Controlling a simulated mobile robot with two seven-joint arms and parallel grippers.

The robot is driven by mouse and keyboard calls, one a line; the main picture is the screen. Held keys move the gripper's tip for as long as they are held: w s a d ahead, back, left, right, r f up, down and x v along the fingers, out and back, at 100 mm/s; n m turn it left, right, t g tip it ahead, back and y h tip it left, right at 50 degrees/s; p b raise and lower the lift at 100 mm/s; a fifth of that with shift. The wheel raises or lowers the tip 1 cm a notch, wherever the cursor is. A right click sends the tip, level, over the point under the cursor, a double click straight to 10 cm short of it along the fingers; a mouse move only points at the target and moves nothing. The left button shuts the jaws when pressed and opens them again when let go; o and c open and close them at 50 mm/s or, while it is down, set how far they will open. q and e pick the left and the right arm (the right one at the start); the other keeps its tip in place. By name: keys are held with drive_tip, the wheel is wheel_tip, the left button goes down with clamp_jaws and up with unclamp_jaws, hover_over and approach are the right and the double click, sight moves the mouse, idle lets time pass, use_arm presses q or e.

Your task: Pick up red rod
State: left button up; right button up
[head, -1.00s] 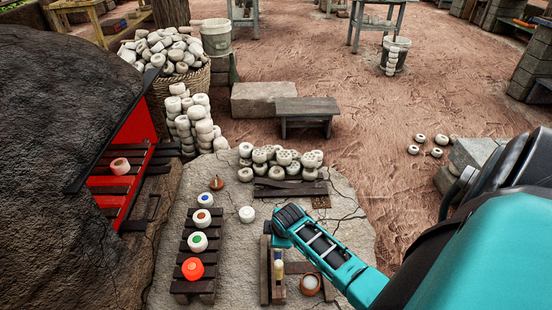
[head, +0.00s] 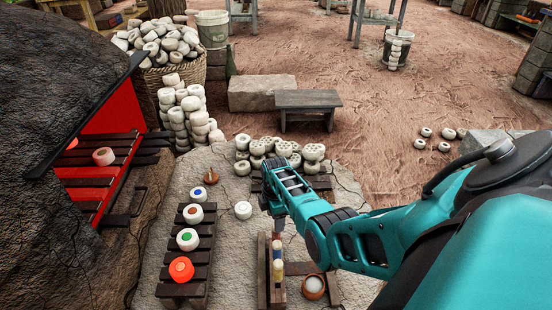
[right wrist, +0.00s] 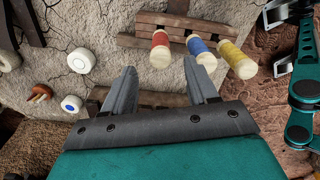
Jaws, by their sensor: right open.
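In the right wrist view the red rod (right wrist: 160,42) lies with its pale end toward me on a wooden rack (right wrist: 185,22). The blue rod (right wrist: 201,46) and the yellow rod (right wrist: 232,54) lie beside it on the right. My right gripper (right wrist: 167,70) is open and empty, with its two fingers apart on this side of the red rod; it does not touch the rod. Yellow and blue rods (head: 277,268) show there; the red one cannot be made out.
A dark slatted stand (head: 188,255) holds several white rings and a glowing orange one. A small bowl (head: 314,287) stands right of the rack. Stacked white rings (head: 262,147) lie on the slab's far edge. The red-lit kiln opening (head: 103,130) is at left.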

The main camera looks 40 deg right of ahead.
drive_tip(key=shift+f, duration=0.5)
wheel_tip(320, 180, down, 4)
drive_tip(key=b, duration=0.3)
drive_tip(key=shift+s+f+b, duration=0.1)
drive_tip(key=shift+f+b, duration=0.05)
drive_tip(key=shift+b, duration=0.25)
use_arm(q)
drive_tip(key=shift+w+d+f, duration=0.3)
drive_tip(key=shift+d+f, duration=0.2)
drive_tip(key=shift+f, duration=0.3)
use_arm(e)
clamp_jaws()
